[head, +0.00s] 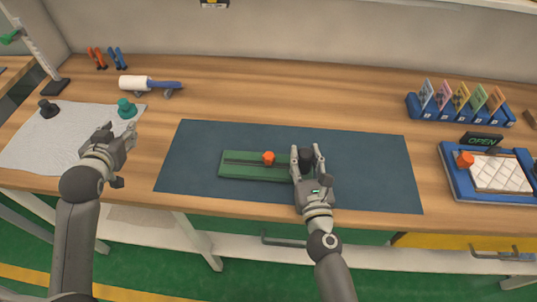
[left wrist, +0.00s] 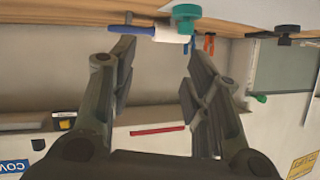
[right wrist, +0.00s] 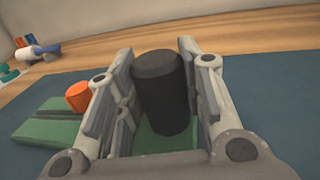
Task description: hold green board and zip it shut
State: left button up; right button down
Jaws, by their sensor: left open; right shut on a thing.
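The green board (head: 240,173) lies flat on the dark blue mat, with a dark line running along its length. An orange knob (head: 268,158) stands on that line near the middle of the board. A black cylinder (right wrist: 162,90) stands upright towards the board's right end. My right gripper (head: 308,151) is shut on the black cylinder, its fingers on either side of it; they hide the board's right end in the head view. My left gripper (head: 119,134) is open and empty, left of the mat and well apart from the board, near the grey cloth.
The dark blue mat (head: 375,175) has free room around the board. A grey cloth (head: 60,150) with a black knob and a teal knob (head: 126,108) lies at the left. A roller (head: 135,83) lies behind. A card rack (head: 460,118) and blue tray (head: 455,185) stand right.

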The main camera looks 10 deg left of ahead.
pick_arm(q)
jog(key=s+d+f+m+h, duration=0.1)
jog(key=d+m+h, duration=0.45)
jog(key=d, duration=1.15)
jog(key=m+g+h, duration=0.2)
jog(key=m+h, duration=0.1)
jog(key=h, duration=0.3)
send_near(267, 157)
jog(key=shift+y, duration=0.25)
jog(key=x, duration=1)
jog(key=shift+w+d, duration=0.2)
jog(key=shift+d, duration=0.15)
grip_shut()
